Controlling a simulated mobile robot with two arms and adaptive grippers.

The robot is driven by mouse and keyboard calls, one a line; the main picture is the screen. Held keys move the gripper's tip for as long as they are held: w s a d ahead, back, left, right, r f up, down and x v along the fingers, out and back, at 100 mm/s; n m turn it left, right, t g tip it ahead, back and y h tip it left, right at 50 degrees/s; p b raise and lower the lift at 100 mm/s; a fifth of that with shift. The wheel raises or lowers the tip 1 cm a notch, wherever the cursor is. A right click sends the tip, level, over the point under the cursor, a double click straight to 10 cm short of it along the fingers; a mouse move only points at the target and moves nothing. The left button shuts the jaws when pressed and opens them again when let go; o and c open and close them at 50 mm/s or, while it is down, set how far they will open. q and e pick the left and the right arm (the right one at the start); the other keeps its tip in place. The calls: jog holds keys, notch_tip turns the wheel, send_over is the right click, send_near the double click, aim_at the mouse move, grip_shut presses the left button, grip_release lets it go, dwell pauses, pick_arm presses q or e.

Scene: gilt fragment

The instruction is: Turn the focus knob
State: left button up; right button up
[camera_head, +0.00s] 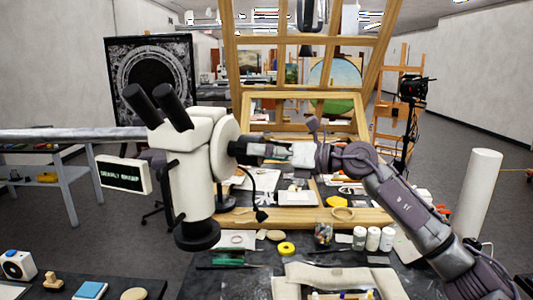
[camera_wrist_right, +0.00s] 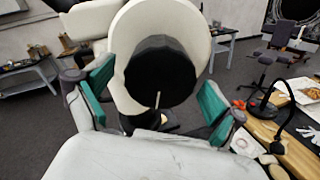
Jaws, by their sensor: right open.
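The white microscope (camera_head: 192,175) with two black eyepieces stands at left centre in the head view. Its black focus knob (camera_head: 240,148) sticks out from a round white disc on its right side. In the wrist view the knob (camera_wrist_right: 160,75) faces me, dark and round with a thin pale line on it. My right gripper (camera_head: 268,151) reaches in from the right, level with the knob. Its teal-padded fingers (camera_wrist_right: 158,92) are spread to the left and right of the knob in the wrist view; I see no clear contact. My left gripper is not in view.
A wooden easel frame (camera_head: 300,98) stands behind. A black cable lamp (camera_head: 260,215) bends down below my right gripper. White jars (camera_head: 373,238), a yellow tape roll (camera_head: 286,248) and pale padded pieces (camera_head: 335,280) crowd the dark worktop.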

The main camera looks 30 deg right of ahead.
jog(key=v, duration=1.2)
dwell(1.8)
